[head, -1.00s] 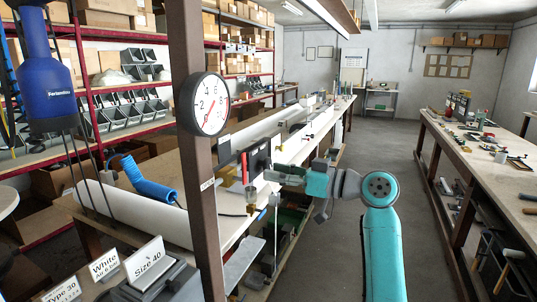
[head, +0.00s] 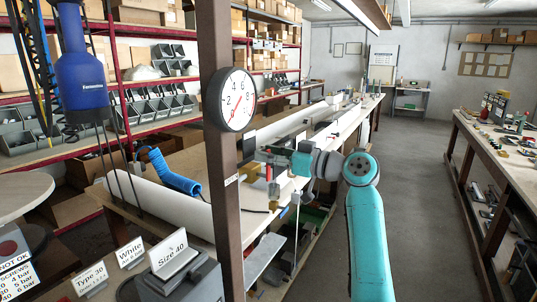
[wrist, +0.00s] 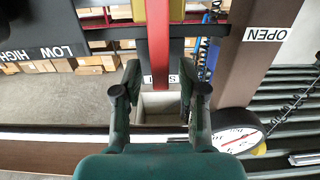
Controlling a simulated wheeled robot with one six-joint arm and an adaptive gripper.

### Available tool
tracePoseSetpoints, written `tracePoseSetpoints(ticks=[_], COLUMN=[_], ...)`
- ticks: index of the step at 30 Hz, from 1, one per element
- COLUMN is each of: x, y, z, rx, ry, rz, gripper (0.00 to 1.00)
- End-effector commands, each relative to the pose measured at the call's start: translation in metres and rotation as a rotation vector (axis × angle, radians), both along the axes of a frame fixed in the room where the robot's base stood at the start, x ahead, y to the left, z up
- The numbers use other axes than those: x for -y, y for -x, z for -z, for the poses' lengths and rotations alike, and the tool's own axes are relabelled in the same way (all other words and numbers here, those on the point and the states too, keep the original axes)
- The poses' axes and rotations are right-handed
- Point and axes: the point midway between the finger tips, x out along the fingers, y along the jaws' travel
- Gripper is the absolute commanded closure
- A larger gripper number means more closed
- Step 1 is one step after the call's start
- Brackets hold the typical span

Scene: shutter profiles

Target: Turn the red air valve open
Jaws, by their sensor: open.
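The red valve handle (wrist: 158,45) is a long flat bar, upright in the wrist view. An upside-down OPEN label (wrist: 265,34) is on a brown surface to the right.
A round gauge (head: 237,99) with a red needle is on the post; it also shows in the wrist view (wrist: 238,130). A LOW/HIGH panel (wrist: 50,48) is at left there. A long bench (head: 340,110) runs behind; the aisle (head: 410,210) at right is clear.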

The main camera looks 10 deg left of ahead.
Motion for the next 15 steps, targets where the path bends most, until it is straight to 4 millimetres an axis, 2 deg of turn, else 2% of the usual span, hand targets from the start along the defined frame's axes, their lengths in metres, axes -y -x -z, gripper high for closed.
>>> tracePoseSetpoints(ticks=[9,10,15], x=[-0.0031,-0.0031,-0.0029], y=[-0.0011,-0.0011,-0.0011], z=[0.0,0.0,0.0], rx=[0.0,0.0,0.0], ry=[0.0,0.0,0.0], rz=[0.0,0.0,0.0], gripper=[0.58,0.61,1.0])
